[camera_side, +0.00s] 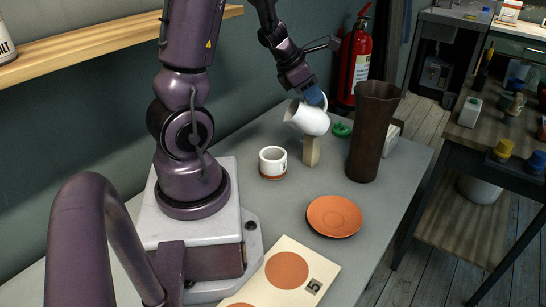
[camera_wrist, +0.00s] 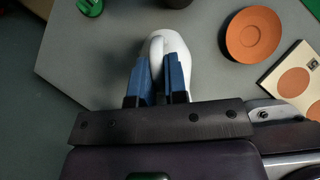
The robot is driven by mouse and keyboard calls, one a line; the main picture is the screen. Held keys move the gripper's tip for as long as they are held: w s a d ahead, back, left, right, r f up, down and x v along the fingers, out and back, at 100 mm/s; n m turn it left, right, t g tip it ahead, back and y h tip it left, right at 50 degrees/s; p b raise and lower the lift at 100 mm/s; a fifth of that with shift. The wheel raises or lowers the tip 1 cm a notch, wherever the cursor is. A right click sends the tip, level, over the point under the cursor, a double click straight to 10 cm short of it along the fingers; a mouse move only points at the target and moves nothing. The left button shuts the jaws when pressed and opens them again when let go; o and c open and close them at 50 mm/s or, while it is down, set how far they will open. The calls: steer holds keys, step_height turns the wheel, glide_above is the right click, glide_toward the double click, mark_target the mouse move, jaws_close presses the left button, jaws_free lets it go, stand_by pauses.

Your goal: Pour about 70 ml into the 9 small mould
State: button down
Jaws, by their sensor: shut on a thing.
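My gripper (camera_side: 316,96) is shut on the handle of a white jug (camera_side: 307,118) and holds it above the table. The jug is tilted, its mouth toward the left; no stream of liquid shows and its contents are hidden. In the wrist view, the blue fingers of my gripper (camera_wrist: 158,82) close on the handle, and the jug's white body (camera_wrist: 174,46) lies just beyond. A small white mould (camera_side: 272,158) with a terracotta base stands upright on the table, lower left of the jug and apart from it. Its dark mark is too small to read.
A wooden block (camera_side: 311,152) stands below the jug. A tall brown vase (camera_side: 371,140) is close on the right. A terracotta saucer (camera_side: 334,214) and a card (camera_side: 318,266) with terracotta discs and a "5" lie in front. A green object (camera_side: 342,130) sits behind.

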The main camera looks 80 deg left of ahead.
steer(key=shift+w+r+g, duration=0.2)
steer(key=shift+w+g, duration=0.4)
steer(key=shift+g, duration=0.35)
steer(key=shift+w+r+g, duration=0.2)
steer(key=shift+w+g, duration=0.4)
steer(key=shift+g, duration=0.35)
